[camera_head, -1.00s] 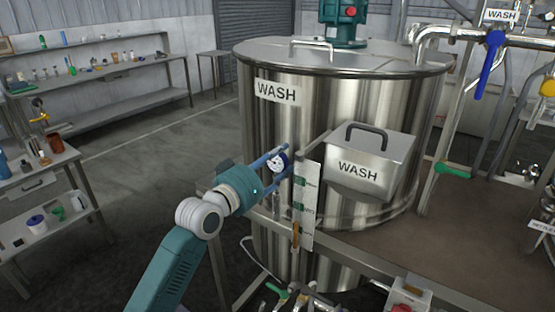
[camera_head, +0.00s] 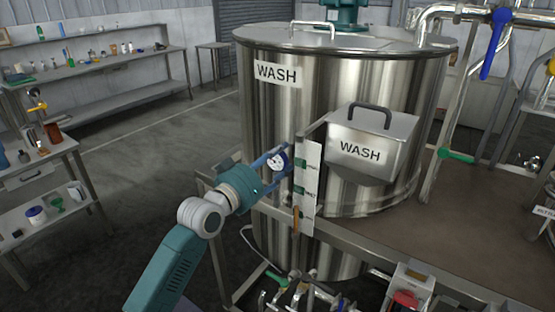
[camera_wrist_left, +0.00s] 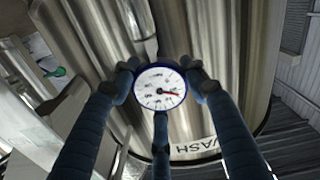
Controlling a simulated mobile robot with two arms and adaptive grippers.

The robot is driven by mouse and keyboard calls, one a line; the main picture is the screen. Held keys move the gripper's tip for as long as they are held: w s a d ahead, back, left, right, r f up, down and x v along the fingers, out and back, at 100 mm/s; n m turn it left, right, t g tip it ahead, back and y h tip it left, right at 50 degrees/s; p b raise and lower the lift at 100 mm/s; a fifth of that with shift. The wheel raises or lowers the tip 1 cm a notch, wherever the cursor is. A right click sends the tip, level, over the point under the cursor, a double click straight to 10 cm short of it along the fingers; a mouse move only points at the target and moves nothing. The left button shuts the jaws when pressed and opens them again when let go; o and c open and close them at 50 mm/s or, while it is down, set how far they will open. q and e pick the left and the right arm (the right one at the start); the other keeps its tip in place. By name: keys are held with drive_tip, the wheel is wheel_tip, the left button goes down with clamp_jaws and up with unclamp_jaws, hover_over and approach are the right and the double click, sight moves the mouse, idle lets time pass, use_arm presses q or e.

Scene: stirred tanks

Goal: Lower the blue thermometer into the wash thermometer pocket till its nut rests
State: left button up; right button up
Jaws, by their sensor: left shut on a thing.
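The blue thermometer, with a round white dial and blue rim (camera_head: 277,161), is held in my left gripper (camera_head: 274,158) in front of the wash tank (camera_head: 335,90). In the left wrist view the dial (camera_wrist_left: 160,88) faces the camera, and the fingers of my left gripper (camera_wrist_left: 160,80) close around its rim. My right gripper is not in view.
A white board with green tags (camera_head: 307,185) stands just right of the gripper. A steel box marked WASH (camera_head: 362,152) with a black handle is on the tank's front. A steel frame rail (camera_head: 345,245) runs below. Shelves and benches stand at the left.

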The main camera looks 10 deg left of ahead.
use_arm(q)
drive_tip(key=o, duration=1.3)
drive_tip(key=shift+s, duration=0.1)
drive_tip(key=v, duration=1.2)
